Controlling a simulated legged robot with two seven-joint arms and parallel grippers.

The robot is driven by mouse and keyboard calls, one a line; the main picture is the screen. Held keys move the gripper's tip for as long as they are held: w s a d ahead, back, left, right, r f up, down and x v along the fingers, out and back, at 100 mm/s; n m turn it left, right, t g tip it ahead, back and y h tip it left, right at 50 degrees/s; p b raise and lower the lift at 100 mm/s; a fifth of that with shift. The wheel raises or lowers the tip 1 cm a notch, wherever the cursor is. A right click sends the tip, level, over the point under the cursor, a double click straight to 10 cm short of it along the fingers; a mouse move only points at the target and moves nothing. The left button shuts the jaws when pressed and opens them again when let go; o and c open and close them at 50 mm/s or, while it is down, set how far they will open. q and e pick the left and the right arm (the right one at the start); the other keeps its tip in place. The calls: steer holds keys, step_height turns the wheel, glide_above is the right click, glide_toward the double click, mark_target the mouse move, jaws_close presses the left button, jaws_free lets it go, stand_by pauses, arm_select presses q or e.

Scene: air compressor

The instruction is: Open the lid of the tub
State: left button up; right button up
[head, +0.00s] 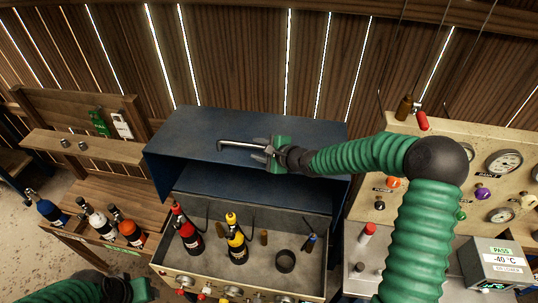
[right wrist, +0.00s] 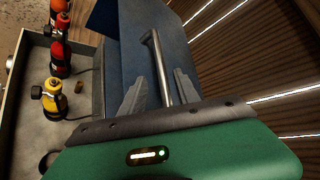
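The tub (head: 324,240) is an open, shallow grey tray with bottles inside. Its dark blue lid (head: 190,135) stands raised behind it, and it also shows in the right wrist view (right wrist: 125,35). A metal bar handle (head: 236,146) is on the lid. My right gripper (head: 262,151) is at the right end of this handle. In the right wrist view, the handle (right wrist: 158,62) runs between the two grey fingers (right wrist: 158,88), with a gap visible on both sides. My left gripper (head: 140,289) shows only partly at the bottom left; its fingers cannot be made out.
A red bottle (head: 187,232) and a yellow one (head: 236,243) stand in the tub with a dark ring (head: 285,261). A gauge panel (head: 480,145) and a PASS box (head: 495,263) are at the right. A wooden rack (head: 110,195) with bottles stands at the left.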

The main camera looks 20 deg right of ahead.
steer(key=v, duration=0.7)
steer(key=shift+d, duration=0.15)
steer(key=shift+w, duration=0.1)
steer(key=shift+f, duration=0.1)
steer(key=s+a+f+n+g+h+b, duration=0.1)
steer(key=s+a+f+n+g+b, duration=0.25)
steer(key=f, duration=0.55)
steer(key=s+f+n+g+h+b, duration=0.1)
steer(key=s+f+n+g+b, duration=0.1)
steer(key=s+f+n+b, duration=0.45)
steer(key=s+f+n+g+b, duration=0.1)
steer(key=s+f+n+b, duration=0.1)
steer(key=s, duration=0.3)
steer(key=s+f+n+g+h+b, duration=0.1)
steer(key=s+f+n+b, duration=0.1)
steer(key=s+n, duration=0.2)
steer(key=s+a+f+n+g+h+b, duration=0.1)
steer(key=s+f+n+b, duration=0.1)
steer(key=s, duration=0.5)
steer(key=shift+s+f+n, duration=0.4)
steer(key=shift+f+n, duration=0.2)
steer(key=shift+n, duration=0.4)
